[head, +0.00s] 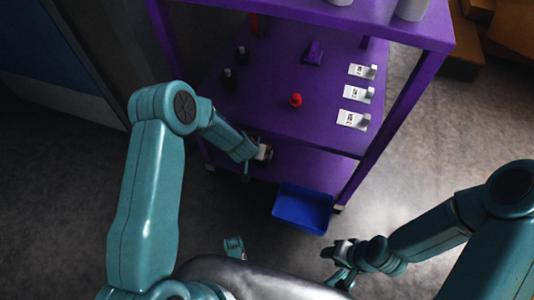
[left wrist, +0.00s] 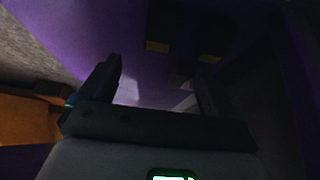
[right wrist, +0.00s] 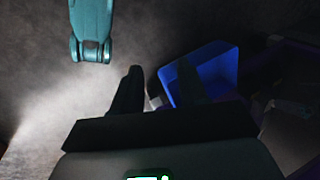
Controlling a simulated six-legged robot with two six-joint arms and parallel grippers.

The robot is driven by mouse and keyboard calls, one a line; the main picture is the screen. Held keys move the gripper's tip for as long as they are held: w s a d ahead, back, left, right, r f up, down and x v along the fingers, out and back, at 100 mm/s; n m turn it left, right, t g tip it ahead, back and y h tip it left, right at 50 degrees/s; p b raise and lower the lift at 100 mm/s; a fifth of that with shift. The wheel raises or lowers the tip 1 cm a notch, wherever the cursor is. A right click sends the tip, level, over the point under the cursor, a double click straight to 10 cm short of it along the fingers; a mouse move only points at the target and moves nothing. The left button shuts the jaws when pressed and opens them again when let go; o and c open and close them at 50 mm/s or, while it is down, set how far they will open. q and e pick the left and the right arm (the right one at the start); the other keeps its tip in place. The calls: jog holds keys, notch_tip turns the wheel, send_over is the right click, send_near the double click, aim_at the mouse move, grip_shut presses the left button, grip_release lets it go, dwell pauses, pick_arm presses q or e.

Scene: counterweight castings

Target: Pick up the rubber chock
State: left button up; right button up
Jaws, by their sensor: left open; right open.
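A purple wedge-like block (head: 313,52) sits on the upper deck of the purple cart (head: 270,125); it may be the rubber chock, but I cannot tell for sure. My left gripper (head: 264,152) is at the cart's front, just below the upper deck edge and over the lower shelf. In the left wrist view its fingers (left wrist: 158,88) are apart with nothing seen between them. My right gripper (head: 342,252) is low over the floor, right of and nearer than the blue bin (head: 302,208). Its fingers (right wrist: 158,92) are apart and empty in the right wrist view.
A red knob-like piece (head: 296,100), small dark pieces (head: 242,54) and white labelled cards (head: 357,94) with grey pieces stand on the deck. Grey cylinders (head: 412,8) stand on the top shelf. Cart posts flank the deck. Bare floor lies at right. Brown boxes (head: 510,30) stand behind.

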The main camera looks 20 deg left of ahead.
pick_arm(q)
jog(key=b, duration=0.4)
send_over(265, 164)
jog(key=a, duration=0.2)
jog(key=f, duration=0.9)
jog(key=shift+w+d+f, duration=0.1)
jog(key=shift+w+f, duration=0.15)
jog(key=shift+w, duration=0.15)
jog(key=b+x, duration=0.2)
jog(key=x, duration=0.2)
jog(key=shift+w+f, duration=0.4)
jog(key=shift+f, duration=0.05)
pick_arm(e)
notch_tip(265, 164, down, 6)
jog(key=w+d+t, duration=0.1)
jog(key=w, duration=0.1)
jog(key=shift+w+f, duration=0.2)
jog(key=shift+w, duration=0.05)
pick_arm(q)
jog(key=shift+c, duration=0.3)
jog(key=shift+r, duration=0.1)
jog(key=c, duration=1.2)
jog(key=shift+r+p, duration=0.45)
jog(key=shift+r, duration=0.3)
pick_arm(e)
jog(key=shift+s+r, duration=0.25)
jog(key=shift+r, duration=0.35)
